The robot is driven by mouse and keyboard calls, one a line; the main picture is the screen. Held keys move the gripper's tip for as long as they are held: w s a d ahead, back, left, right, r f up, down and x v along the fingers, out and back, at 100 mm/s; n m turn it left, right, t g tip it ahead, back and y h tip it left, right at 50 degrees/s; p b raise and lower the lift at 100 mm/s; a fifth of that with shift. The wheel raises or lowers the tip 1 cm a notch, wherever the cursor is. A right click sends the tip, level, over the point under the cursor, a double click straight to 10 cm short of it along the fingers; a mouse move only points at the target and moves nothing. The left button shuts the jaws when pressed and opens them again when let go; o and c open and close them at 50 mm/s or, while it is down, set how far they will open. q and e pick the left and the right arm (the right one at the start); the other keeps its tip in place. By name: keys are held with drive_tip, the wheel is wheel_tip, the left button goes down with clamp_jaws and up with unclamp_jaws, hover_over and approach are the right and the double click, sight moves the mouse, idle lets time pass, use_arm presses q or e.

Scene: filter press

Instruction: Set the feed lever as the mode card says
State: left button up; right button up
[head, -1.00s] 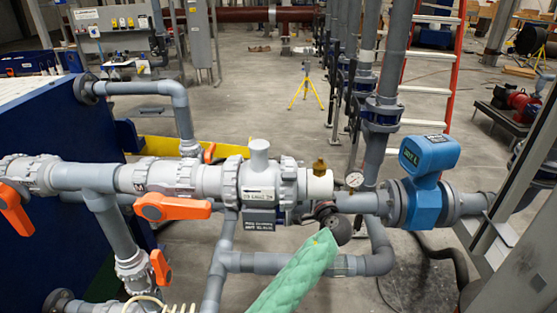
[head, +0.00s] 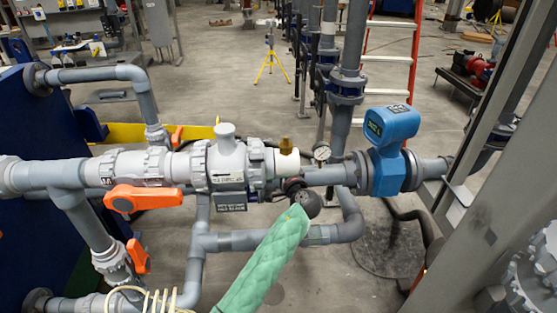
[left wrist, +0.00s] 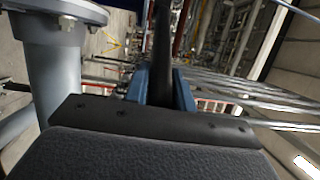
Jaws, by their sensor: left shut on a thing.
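In the left wrist view my left gripper (left wrist: 161,92) is shut on a dark bar (left wrist: 162,45), which stands between its blue-grey fingers. In the head view a green padded sleeve (head: 265,265) comes up from the bottom edge and ends in a dark rounded part (head: 308,203) just below the pipe, right of the grey valve body (head: 228,165). The fingers and the held bar cannot be made out there. An orange lever (head: 143,198) lies nearly level along the pipe. A smaller orange lever (head: 138,257) sits on the lower branch. Labels on the valve are too small to read. My right gripper is not in view.
A grey post (head: 480,190) and a grey flange (head: 535,275) crowd the right side. A blue panel (head: 40,130) closes the left. Open floor lies behind.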

use_arm(q)
drive_tip(key=shift+s+a+p, duration=0.4)
drive_tip(key=shift+a+p, duration=0.15)
drive_tip(key=s+a+p, duration=0.2)
drive_tip(key=a+p, duration=0.1)
drive_tip(key=a, duration=0.3)
drive_tip(key=shift+s+f, duration=0.15)
drive_tip(key=shift+s+a, duration=0.2)
drive_tip(key=shift+a, duration=1.2)
drive_tip(key=shift+c, duration=0.2)
drive_tip(key=shift+a, duration=0.7)
clamp_jaws()
drive_tip(key=shift+w+a, duration=0.15)
drive_tip(key=shift+a, duration=0.1)
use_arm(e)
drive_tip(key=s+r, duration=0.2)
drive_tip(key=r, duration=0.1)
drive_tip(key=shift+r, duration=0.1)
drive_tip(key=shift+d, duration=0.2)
